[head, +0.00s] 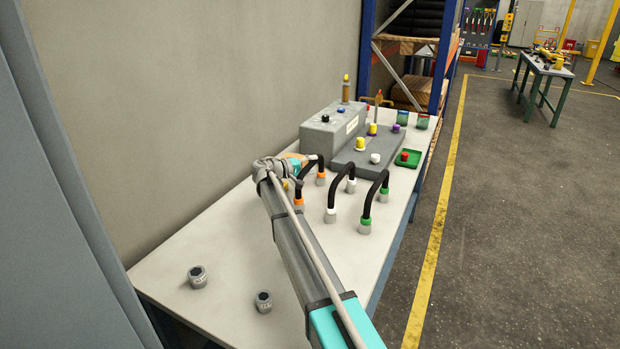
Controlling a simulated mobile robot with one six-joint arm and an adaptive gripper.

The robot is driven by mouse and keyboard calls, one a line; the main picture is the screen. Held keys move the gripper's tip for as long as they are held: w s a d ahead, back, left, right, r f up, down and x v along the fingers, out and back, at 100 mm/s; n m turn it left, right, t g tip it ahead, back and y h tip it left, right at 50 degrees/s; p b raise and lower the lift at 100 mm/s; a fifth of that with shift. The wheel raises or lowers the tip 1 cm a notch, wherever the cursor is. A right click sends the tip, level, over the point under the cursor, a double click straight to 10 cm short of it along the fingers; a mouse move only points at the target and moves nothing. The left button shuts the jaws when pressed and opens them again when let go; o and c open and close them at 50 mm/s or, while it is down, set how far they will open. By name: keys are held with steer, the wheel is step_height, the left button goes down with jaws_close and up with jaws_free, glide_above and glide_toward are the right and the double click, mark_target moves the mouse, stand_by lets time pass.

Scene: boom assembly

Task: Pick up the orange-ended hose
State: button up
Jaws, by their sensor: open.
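The orange-ended hose (313,163) is a black arch with orange collars on grey fittings. It stands on the grey table, leftmost of the hoses. One orange end (320,177) is clear to see; the nearer one (299,201) shows just right of my arm. My gripper (292,182) is at the far end of my arm, close beside the hose's left side, and is open. My wrist and arm largely hide its fingers, so I cannot tell whether they touch the hose.
A white-ended hose (340,181) and a green-ended hose (375,196) stand to the right. Behind are a grey control box (325,135) and a plate with coloured knobs (350,160). Two grey sockets (197,277) (264,301) lie in front. The table's left front is mostly clear.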

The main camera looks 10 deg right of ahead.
jaws_close()
stand_by(0.4)
steer(key=shift+r, duration=0.2)
step_height(320, 180, up, 10)
steer(key=p, duration=1)
steer(key=shift+f, duration=0.2)
stand_by(0.6)
